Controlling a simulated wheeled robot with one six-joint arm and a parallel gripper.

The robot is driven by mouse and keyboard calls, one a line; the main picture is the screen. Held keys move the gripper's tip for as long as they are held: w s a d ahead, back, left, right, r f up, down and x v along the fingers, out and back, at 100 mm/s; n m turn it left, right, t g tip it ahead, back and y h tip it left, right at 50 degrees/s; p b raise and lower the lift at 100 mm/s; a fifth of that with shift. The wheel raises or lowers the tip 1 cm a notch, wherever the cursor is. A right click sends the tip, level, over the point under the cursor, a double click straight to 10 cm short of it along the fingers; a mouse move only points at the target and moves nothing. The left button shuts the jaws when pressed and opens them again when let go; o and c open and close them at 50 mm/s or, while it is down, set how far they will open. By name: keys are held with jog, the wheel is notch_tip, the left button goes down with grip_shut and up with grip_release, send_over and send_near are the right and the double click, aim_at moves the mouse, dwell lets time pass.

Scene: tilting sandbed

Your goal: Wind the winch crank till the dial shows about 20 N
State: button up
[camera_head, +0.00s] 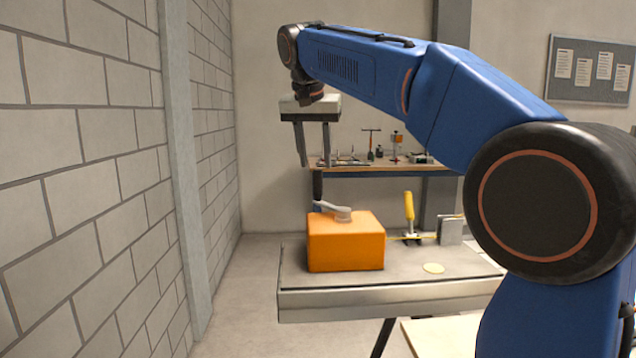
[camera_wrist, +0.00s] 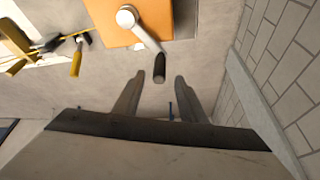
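An orange winch box (camera_head: 345,242) sits on the left part of a grey bench. A pale crank arm (camera_head: 335,211) lies across its top, with an upright dark handle (camera_head: 317,187) at its left end. The crank's round hub (camera_wrist: 126,17) and black handle (camera_wrist: 159,67) also show in the wrist view. My gripper (camera_head: 316,164) points down above the handle, its two fingers apart. In the wrist view my fingertips (camera_wrist: 159,78) lie either side of the handle's line, with nothing between them visibly gripped. I cannot make out a dial reading in either view.
A block wall (camera_head: 80,180) runs along the left. A shelf (camera_head: 385,171) with small tools stands behind.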

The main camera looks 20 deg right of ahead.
aim_at(317, 172)
jog(key=x, duration=0.7)
jog(key=shift+w+f, duration=0.1)
jog(key=shift+f, duration=0.25)
jog(key=shift+c, duration=0.7)
jog(key=shift+d, duration=0.1)
grip_shut()
